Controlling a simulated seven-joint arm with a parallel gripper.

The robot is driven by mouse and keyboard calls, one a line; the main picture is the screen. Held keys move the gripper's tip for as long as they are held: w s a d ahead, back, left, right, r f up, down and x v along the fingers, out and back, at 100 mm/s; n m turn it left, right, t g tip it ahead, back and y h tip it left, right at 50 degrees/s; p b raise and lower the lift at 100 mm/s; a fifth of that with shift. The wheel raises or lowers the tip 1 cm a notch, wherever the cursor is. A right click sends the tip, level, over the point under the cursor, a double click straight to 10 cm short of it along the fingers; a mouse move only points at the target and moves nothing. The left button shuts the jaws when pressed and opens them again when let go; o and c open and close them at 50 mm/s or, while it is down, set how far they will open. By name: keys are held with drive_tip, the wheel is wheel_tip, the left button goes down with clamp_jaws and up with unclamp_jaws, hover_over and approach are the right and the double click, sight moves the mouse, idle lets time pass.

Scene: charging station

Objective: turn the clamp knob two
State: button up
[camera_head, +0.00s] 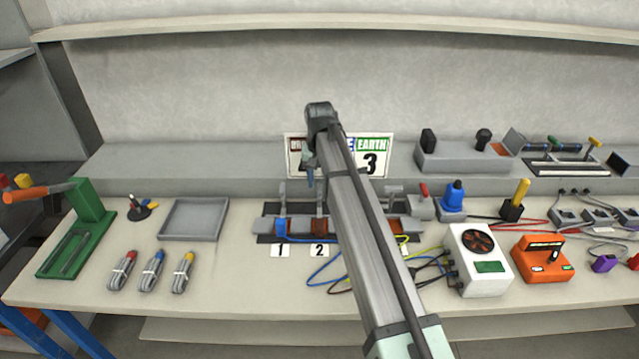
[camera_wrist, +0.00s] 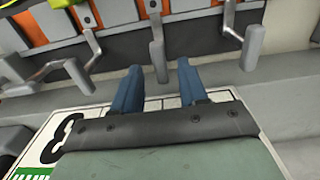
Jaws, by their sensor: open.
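The clamp block is on the bench, with number cards 1 (camera_head: 280,251) and 2 (camera_head: 319,251) in front. Clamp two's grey upright handle (camera_head: 320,198) stands behind card 2, above a brown-red terminal (camera_head: 319,227). My gripper (camera_head: 310,178) is above and behind the block, close to that handle in the picture. In the wrist view my gripper (camera_wrist: 158,88) shows two blue fingers, apart, with nothing between them. A grey handle end (camera_wrist: 157,62) lies just beyond the fingertips, seemingly clamp two's. My arm hides part of the block around clamp three.
Other grey handles flank it in the wrist view, left (camera_wrist: 82,60) and right (camera_wrist: 250,45). A sign (camera_head: 372,158) stands behind the block. An empty grey tray (camera_head: 194,219) is left; loose cables (camera_head: 325,270) lie in front, and a white meter box (camera_head: 478,260) is right.

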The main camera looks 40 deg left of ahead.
drive_tip(key=shift+f, duration=0.8)
clamp_jaws()
